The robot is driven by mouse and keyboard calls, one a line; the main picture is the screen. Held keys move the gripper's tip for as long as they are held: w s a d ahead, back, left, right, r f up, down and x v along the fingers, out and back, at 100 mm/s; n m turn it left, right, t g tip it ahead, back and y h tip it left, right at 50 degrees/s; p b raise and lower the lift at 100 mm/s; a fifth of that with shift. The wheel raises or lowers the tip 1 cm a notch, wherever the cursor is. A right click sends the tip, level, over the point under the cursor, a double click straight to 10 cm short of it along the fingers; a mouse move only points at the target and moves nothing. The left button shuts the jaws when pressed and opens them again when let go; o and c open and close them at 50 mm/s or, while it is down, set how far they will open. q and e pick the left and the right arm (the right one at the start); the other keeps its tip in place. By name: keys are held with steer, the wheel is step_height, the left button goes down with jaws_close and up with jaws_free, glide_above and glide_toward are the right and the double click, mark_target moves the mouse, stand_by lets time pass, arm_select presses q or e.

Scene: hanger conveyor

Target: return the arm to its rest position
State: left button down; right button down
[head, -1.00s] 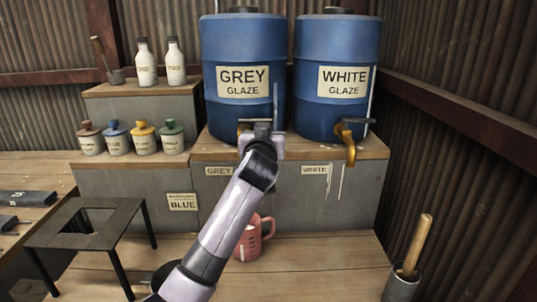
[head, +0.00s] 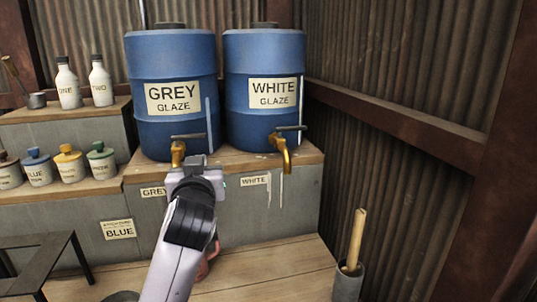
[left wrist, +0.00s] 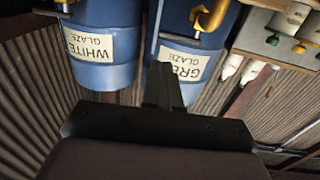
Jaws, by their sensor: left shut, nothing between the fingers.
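My left arm comes in from the bottom of the head view. Its gripper (head: 195,162) points away toward the grey glaze barrel (head: 172,60) and overlaps the area just right of that barrel's brass tap (head: 178,152). Its fingers are shut and empty, and they also show closed together in the left wrist view (left wrist: 162,84). I cannot tell whether they touch the tap. The white glaze barrel (head: 263,60) stands beside the grey one, with its own brass tap (head: 281,152). A pink jug (head: 213,250) is mostly hidden behind my forearm. My right gripper is not in view.
Several small glaze jars (head: 68,163) and two white bottles (head: 100,80) stand on the stepped shelf at left. A black stand (head: 40,262) is at lower left. A grey pot (head: 348,284) with a wooden handle stands at right. The wooden bench between them has free room.

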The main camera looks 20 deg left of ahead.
arm_select(q)
steer(key=s+d+f+m+g+h, duration=0.1)
steer(key=s+d+f+m+h, duration=0.2)
steer(key=f, duration=0.8)
steer(key=s+d+f+m+g+h, duration=0.1)
steer(key=s+d+f+m+h, duration=0.15)
steer(key=f, duration=0.85)
steer(key=s+d+f+m+g+h+p, duration=0.1)
steer(key=s+d+f+g+h, duration=0.1)
steer(key=s+f, duration=0.7)
steer(key=s+d+f+m+g+h, duration=0.1)
steer(key=s+d+f+h, duration=0.1)
steer(key=s+f, duration=0.7)
steer(key=s, duration=0.3)
steer(key=shift+g+p, duration=0.35)
steer(key=shift+g, duration=0.05)
steer(key=shift+w+h, duration=0.1)
steer(key=shift+h, duration=0.15)
